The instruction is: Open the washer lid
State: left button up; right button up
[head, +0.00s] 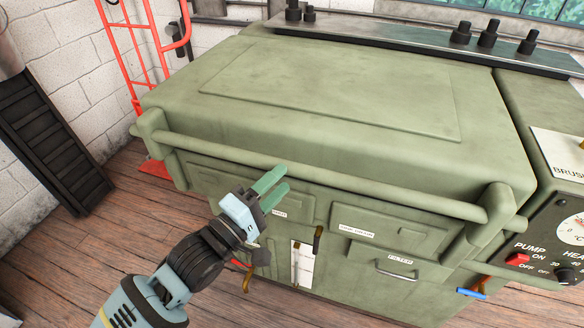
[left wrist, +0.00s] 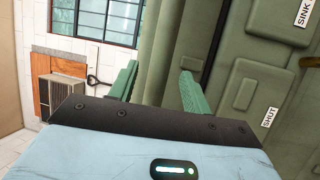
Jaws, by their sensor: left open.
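The washer is a large green cabinet with a broad lid (head: 330,85) on top, which lies closed. A long round handle bar (head: 390,193) runs along the lid's front edge between two end brackets. My left gripper (head: 278,184) has green fingers and is open, just in front of the bar near its middle. In the left wrist view my left gripper (left wrist: 158,85) has a green bar-like part (left wrist: 158,45) showing between and beyond its fingers. I cannot tell whether the fingers touch the bar. My right gripper is not in view.
A control panel (head: 560,250) with a red pump switch and dials is at the right. A metal shelf (head: 400,40) with dark fittings runs behind the lid. A red hand truck (head: 130,50) stands at the back left. Wooden floor (head: 130,220) is clear at the left.

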aim_at(288, 174)
pick_arm(q)
jog(key=shift+x, duration=2.4)
jog(key=shift+r, duration=0.1)
grip_shut()
